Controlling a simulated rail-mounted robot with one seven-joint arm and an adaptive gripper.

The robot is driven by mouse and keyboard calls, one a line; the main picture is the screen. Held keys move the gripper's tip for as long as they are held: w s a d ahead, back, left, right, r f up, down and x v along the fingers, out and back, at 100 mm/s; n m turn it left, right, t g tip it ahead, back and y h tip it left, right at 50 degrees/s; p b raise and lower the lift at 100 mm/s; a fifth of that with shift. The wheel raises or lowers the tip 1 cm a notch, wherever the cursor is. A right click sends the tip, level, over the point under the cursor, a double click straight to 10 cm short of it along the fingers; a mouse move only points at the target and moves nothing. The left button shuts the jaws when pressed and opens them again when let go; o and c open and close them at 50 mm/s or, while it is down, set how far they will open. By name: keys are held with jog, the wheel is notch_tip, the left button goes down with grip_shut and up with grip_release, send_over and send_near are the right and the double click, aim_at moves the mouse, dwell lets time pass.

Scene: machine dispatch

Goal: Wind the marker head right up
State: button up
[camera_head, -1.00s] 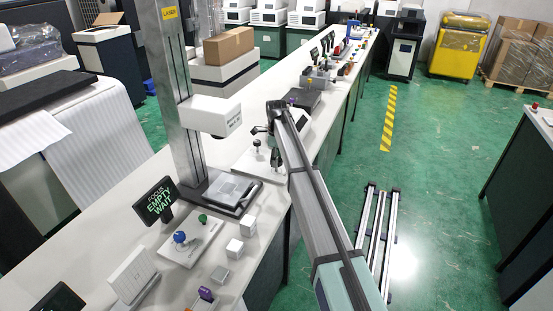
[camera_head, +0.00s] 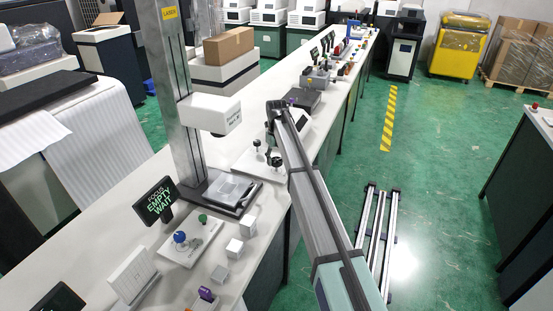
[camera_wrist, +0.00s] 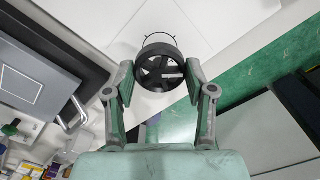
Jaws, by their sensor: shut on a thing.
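In the wrist view my gripper (camera_wrist: 160,84) has its two fingers on either side of a black spoked handwheel (camera_wrist: 145,52), closed on its rim. The white marker head (camera_head: 207,114) sits on a tall grey column (camera_head: 181,95) marked LASER in the head view, well above the base plate (camera_head: 232,190). A gap of column shows below the head. A dark display (camera_head: 160,200) beside the column reads FOCUS EMPTY WAIT. In the head view my arm hides most of the wheel area, so the grip is clear only in the wrist view.
A white plate with blue and green knobs (camera_head: 191,241) and several small white blocks (camera_head: 235,248) stand in front of the base plate. The long white bench (camera_head: 110,232) carries more devices further back.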

aim_at(276, 160)
jog(key=shift+s+f+m, duration=0.1)
jog(key=shift+s+m, duration=0.05)
jog(key=shift+m, duration=0.45)
jog(key=o, duration=1.2)
jog(key=shift+c, duration=0.2)
jog(key=shift+r, duration=0.7)
notch_tip(276, 160, up, 11)
jog(key=shift+f, duration=0.15)
